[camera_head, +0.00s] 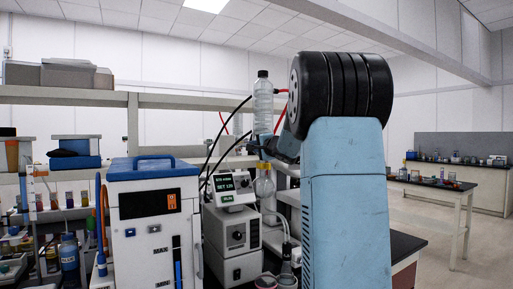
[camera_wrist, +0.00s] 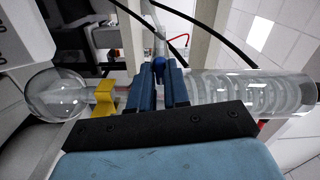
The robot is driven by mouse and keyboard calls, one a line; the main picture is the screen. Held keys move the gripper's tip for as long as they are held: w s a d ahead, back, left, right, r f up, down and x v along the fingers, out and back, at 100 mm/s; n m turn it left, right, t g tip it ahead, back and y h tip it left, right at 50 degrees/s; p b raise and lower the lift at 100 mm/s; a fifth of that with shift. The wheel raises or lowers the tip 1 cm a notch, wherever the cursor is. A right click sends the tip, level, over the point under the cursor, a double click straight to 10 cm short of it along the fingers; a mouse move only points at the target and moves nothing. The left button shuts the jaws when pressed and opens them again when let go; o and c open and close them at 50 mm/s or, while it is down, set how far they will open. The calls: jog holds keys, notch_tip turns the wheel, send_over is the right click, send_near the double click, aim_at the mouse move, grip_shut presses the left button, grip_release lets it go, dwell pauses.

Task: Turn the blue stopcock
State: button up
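The blue stopcock (camera_wrist: 158,65) shows in the wrist view between the tips of my gripper's two dark blue fingers (camera_wrist: 158,78). The fingers are close together, one on each side of it, and hide much of it. The stopcock sits on glassware between a clear coiled condenser (camera_wrist: 250,92) and a round flask (camera_wrist: 56,94) with a yellow clip (camera_wrist: 105,98). In the head view the condenser (camera_head: 263,100) stands upright above the flask (camera_head: 265,187). My gripper (camera_head: 262,146) reaches the joint between them, partly hidden by my arm.
A white box with a blue lid (camera_head: 152,225) and a device with a green display (camera_head: 234,187) stand left of the glassware. Black and red hoses (camera_head: 228,127) hang near the condenser. A shelf frame (camera_head: 200,101) runs behind.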

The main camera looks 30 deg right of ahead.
jog(key=shift+f, duration=0.1)
grip_shut()
jog(key=shift+m, duration=0.3)
jog(key=shift+d+m, duration=0.1)
jog(key=shift+m, duration=0.8)
jog(key=shift+o, duration=2.4)
grip_release()
